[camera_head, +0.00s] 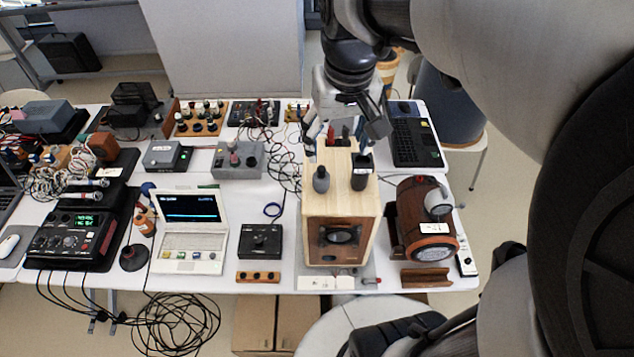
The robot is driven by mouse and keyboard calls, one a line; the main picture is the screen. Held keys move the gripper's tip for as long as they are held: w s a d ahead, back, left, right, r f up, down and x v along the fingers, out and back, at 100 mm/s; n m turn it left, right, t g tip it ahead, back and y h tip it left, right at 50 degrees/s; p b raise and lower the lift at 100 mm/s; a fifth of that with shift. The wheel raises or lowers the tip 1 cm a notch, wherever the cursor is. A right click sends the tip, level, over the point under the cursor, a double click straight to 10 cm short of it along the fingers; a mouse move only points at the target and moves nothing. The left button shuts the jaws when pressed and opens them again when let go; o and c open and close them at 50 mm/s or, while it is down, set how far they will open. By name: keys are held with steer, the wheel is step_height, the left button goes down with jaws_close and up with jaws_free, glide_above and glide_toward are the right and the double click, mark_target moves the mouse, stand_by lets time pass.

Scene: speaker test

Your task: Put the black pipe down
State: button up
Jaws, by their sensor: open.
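A black upright cylinder (360,174), which looks like the black pipe, stands on the top front right of a light wooden speaker box (312,222). My gripper (345,132) is above the back part of the box with its fingers spread apart. It looks empty, and the black cylinder is in front of and below the fingers, apart from them. A dark grey bottle-shaped piece (321,181) stands on the box to the left of the cylinder. Small red and dark upright items (331,136) show between the fingers; what they are is unclear.
A brown wooden drum-shaped device (424,222) stands right of the box, and a black laptop (414,140) lies behind it. A white laptop (190,232) and a black control box (260,241) are to the left. Loose cables lie behind the speaker box. Little table is free around it.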

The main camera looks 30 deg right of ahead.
steer(key=s+a+f+n+t, duration=0.1)
steer(key=s+a+n+t, duration=0.1)
steer(key=s+a, duration=0.6)
steer(key=s, duration=0.4)
steer(key=shift+s+a+f+n+y, duration=0.2)
steer(key=shift+f+n+y, duration=0.1)
steer(key=shift+n, duration=0.1)
step_height(320, 180, down, 21)
steer(key=b, duration=2.1)
steer(key=shift+r, duration=0.1)
